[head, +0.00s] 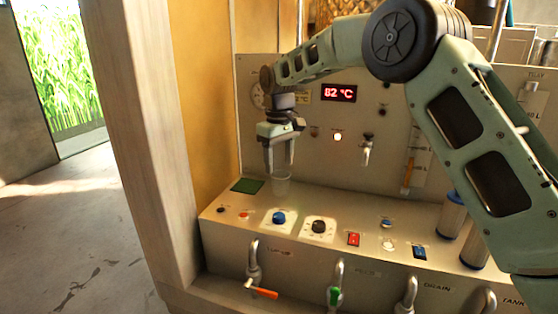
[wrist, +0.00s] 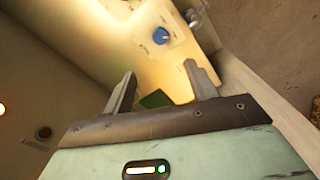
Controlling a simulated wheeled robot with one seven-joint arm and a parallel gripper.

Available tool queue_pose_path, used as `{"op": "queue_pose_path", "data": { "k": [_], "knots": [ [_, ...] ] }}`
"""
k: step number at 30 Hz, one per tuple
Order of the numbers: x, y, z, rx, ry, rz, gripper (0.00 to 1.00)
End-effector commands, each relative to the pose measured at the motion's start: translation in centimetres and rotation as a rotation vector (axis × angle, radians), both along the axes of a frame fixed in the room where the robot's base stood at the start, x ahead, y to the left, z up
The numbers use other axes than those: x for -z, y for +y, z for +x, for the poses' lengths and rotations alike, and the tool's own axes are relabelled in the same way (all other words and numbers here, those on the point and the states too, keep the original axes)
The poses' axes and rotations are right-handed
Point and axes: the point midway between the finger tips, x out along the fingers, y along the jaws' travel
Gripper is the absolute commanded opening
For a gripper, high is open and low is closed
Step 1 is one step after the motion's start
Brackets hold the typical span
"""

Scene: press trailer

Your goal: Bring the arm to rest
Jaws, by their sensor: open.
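My gripper (head: 279,170) points down over the left part of the control panel, its two fingers apart. In the wrist view the fingers of my gripper (wrist: 161,82) are spread, and I see nothing held between them. My arm reaches in from the right and arches over the panel.
A green pad (head: 247,185) lies on the ledge at left. A blue knob (head: 279,218), a black knob (head: 319,227) and a red switch (head: 353,239) are in front. Valves hang along the front.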

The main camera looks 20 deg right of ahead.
Motion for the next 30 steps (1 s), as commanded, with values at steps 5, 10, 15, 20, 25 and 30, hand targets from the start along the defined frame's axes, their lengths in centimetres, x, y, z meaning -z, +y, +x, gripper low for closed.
{"op": "queue_pose_path", "data": {
  "k": [5,10,15,20,25,30],
  "knots": [
    [-0.3,0.0,0.0,0.0,0.0,0.0,0.58],
    [-0.3,0.0,0.0,0.0,0.0,0.0,0.58],
    [-0.8,1.7,-1.8,-0.018,0.002,0.016,0.58],
    [-1.6,6.1,-8.3,-0.065,0.006,0.056,0.58],
    [-1.7,9.9,-18.0,-0.116,0.011,0.088,0.58],
    [-0.6,10.9,-28.4,-0.156,0.015,0.093,0.58]
  ]
}}
